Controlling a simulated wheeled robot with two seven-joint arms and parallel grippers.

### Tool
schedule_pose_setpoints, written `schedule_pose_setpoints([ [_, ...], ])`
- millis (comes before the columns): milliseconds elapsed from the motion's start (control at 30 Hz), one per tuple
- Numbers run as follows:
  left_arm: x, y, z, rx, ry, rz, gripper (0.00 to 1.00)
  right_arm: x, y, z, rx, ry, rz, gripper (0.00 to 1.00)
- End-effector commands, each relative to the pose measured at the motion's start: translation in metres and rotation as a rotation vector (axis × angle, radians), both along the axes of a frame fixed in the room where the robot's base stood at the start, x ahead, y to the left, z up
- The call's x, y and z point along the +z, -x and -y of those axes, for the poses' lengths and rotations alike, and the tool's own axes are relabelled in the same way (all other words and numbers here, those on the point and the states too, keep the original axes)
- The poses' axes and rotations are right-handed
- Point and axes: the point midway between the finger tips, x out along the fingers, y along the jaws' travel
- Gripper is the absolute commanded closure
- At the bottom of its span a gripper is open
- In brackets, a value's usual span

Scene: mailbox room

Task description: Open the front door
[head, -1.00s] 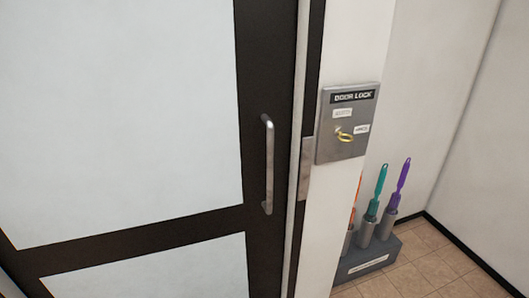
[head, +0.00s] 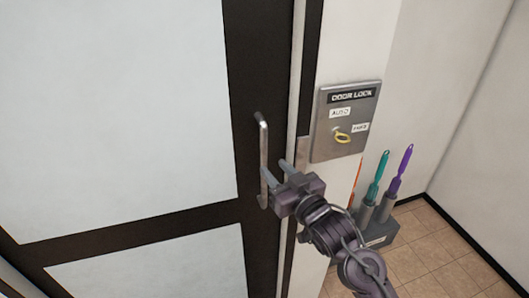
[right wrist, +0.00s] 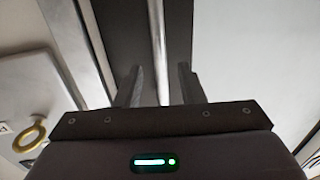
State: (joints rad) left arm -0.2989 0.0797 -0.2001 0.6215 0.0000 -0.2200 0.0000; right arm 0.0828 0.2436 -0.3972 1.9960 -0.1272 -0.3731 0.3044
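The front door (head: 110,110) has pale panels in a dark frame and looks shut in the head view. Its upright metal handle (head: 263,142) is on the dark right stile. My right gripper (head: 274,167) is at the handle's lower half, with its fingers open and pointing at the door. In the right wrist view the handle (right wrist: 155,35) runs between the two open fingers (right wrist: 160,69), with a gap on each side. I cannot tell how deep the bar sits between them. My left gripper is not in view.
A grey holder (head: 382,233) with orange, teal and purple brushes stands on the tiled floor (head: 440,255) at the right.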

Motion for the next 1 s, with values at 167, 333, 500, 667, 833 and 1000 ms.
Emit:
schedule_pose_setpoints([
  [167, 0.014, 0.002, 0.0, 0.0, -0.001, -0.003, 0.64, 0.004, -0.027, -0.015, -0.002, -0.003, -0.001, 0.65],
  [333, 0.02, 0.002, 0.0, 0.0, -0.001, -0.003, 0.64, 0.002, -0.046, -0.025, -0.002, 0.0, -0.001, 0.65],
  [500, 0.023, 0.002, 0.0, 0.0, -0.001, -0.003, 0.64, 0.001, -0.055, -0.031, -0.001, -0.001, 0.0, 0.65],
  [667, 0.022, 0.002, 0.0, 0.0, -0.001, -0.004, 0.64, 0.0, -0.056, -0.031, -0.001, 0.0, -0.001, 0.65],
  [833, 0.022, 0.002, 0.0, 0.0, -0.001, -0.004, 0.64, -0.001, -0.056, -0.031, -0.001, 0.0, -0.001, 0.71],
  [1000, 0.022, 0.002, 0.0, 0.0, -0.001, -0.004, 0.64, 0.0, -0.056, -0.031, -0.001, 0.0, -0.001, 0.93],
])
